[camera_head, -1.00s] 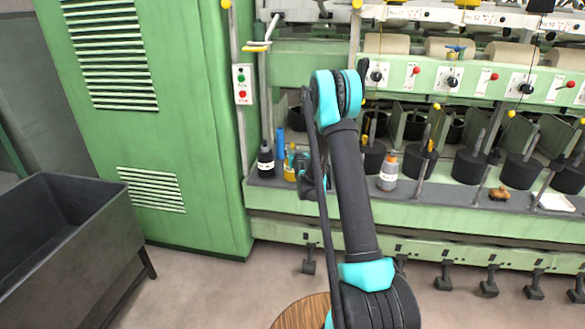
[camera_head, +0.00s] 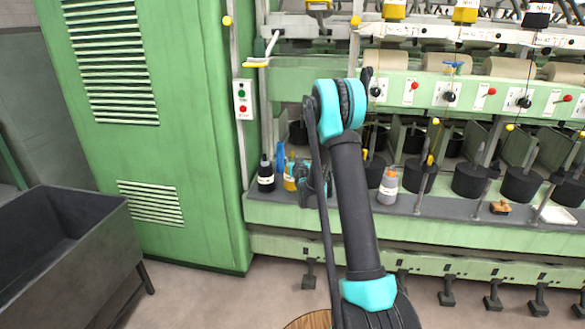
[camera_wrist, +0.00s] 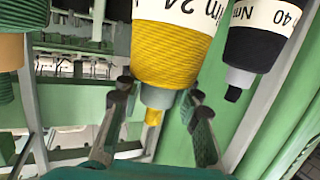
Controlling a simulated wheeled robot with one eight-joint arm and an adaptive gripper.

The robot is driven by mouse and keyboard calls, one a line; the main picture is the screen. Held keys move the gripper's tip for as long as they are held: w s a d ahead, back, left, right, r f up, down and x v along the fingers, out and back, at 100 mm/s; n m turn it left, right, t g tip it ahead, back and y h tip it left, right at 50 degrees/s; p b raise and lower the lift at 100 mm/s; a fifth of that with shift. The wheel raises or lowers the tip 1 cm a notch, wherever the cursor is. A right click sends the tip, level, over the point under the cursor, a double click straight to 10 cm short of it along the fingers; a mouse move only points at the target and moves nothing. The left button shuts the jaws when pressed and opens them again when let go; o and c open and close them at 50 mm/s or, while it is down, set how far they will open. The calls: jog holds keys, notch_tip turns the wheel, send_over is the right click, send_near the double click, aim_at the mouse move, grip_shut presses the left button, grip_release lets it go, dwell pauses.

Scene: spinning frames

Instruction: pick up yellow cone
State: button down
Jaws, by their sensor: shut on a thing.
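The yellow cone (camera_wrist: 172,50) fills the top middle of the wrist view, with a white label at its wide end and a grey tip. My gripper (camera_wrist: 158,100) has its dark fingers on both sides of that grey tip, shut on it. In the head view the yellow cone (camera_head: 290,183) appears small and partly hidden, low on the machine's grey ledge, just left of my turquoise and black wrist parts. My gripper's fingers are too small and hidden to make out there.
A black cone (camera_wrist: 258,40) with a white label is close beside the yellow one; it also stands on the ledge in the head view (camera_head: 265,173). A grey bottle (camera_head: 388,188) with an orange top is farther right. The green cabinet (camera_head: 160,120) is at left.

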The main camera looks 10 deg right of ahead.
notch_tip(320, 180, up, 17)
dwell(0.4)
dwell(0.4)
